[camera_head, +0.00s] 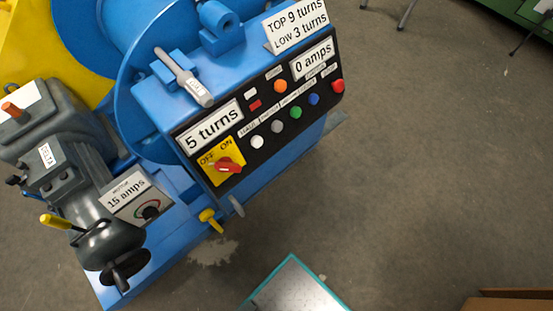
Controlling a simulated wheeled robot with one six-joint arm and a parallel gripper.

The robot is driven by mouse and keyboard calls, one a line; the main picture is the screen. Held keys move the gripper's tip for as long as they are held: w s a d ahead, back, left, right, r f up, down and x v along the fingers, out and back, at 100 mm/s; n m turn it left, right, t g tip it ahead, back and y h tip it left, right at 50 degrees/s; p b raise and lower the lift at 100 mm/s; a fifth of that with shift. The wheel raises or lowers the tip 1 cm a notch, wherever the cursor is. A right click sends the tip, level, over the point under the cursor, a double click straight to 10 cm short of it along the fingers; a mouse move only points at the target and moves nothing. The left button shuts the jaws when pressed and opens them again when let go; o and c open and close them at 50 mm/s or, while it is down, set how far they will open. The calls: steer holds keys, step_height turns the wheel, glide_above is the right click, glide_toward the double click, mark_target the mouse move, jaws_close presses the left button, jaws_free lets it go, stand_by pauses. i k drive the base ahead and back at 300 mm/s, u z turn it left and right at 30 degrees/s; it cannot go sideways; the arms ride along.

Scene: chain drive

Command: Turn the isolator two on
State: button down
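A red rotary switch (229,166) sits on a yellow plate (209,175) marked OFF and ON, at the lower left of a black control panel (270,137) on the blue machine. Its handle is small in the picture, and I cannot tell for sure which mark it points to. No readable label names any switch as isolator two. My gripper is not in view.
The panel also carries several coloured buttons and signs reading "5 turns" (213,127) and "0 amps" (312,59). A grey motor (75,170) with a yellow-handled lever (56,222) stands left. A teal-edged plate (293,290) is below. Right floor is mostly clear.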

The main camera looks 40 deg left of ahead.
mark_target(226, 164)
steer(key=z, duration=0.55)
steer(key=k, duration=0.65)
steer(key=u, duration=1.95)
steer(key=i, duration=0.5)
steer(key=z, duration=1.65)
steer(key=k, duration=0.4)
steer(key=u, duration=0.3)
